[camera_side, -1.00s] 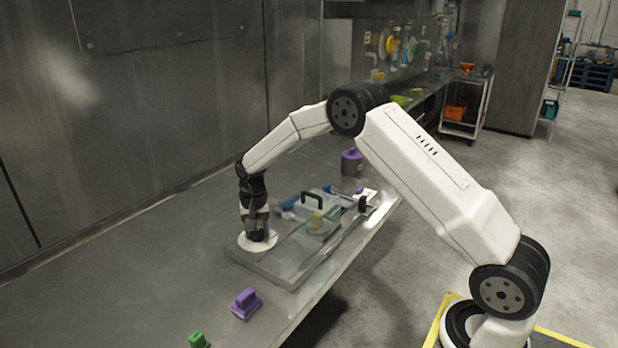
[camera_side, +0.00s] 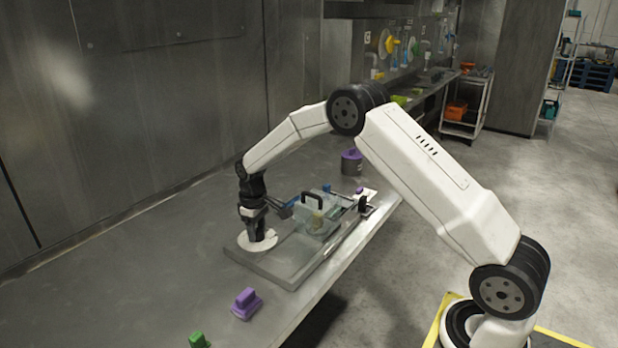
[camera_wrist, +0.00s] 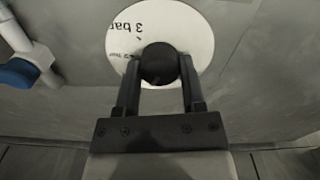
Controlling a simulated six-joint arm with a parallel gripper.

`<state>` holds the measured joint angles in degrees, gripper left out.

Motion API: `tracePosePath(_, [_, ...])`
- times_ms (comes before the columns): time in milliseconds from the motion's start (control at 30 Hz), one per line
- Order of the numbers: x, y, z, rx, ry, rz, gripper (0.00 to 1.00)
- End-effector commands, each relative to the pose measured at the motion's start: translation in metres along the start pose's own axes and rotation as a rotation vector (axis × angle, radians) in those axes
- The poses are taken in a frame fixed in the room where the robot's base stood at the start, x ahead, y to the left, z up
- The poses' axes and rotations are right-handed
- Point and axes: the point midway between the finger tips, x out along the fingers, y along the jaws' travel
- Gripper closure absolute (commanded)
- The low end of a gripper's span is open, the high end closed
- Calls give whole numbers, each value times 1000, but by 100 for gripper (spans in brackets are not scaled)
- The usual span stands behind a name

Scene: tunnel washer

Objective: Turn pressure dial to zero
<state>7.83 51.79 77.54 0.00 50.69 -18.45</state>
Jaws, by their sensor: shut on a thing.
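The pressure dial is a white disc (camera_side: 268,243) on the near left end of a grey metal panel (camera_side: 274,266). In the wrist view the disc (camera_wrist: 197,35) shows the print "3 bar" at its upper left, with smaller, partly hidden print below. A round black knob (camera_wrist: 158,62) stands at the disc's middle. My gripper (camera_wrist: 160,80) is shut on this knob, with one finger on each side, and it also shows from the side (camera_side: 256,236), pointing down. A pointer or mark on the knob cannot be made out.
A clear box with a black handle (camera_side: 312,197) stands on the panel right of my gripper. A blue-ended pipe (camera_wrist: 18,72) is at left in the wrist view. Purple (camera_side: 246,303) and green (camera_side: 198,341) blocks lie in front. The table's left part is clear.

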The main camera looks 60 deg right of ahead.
Motion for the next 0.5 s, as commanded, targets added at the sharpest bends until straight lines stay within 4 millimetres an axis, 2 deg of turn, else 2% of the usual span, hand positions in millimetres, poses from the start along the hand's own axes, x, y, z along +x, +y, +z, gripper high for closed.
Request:
tracePosePath(200, [-1,0,0,-192,2,1,100])
tracePosePath(500, [-1,0,-1,-367,2,1,100])
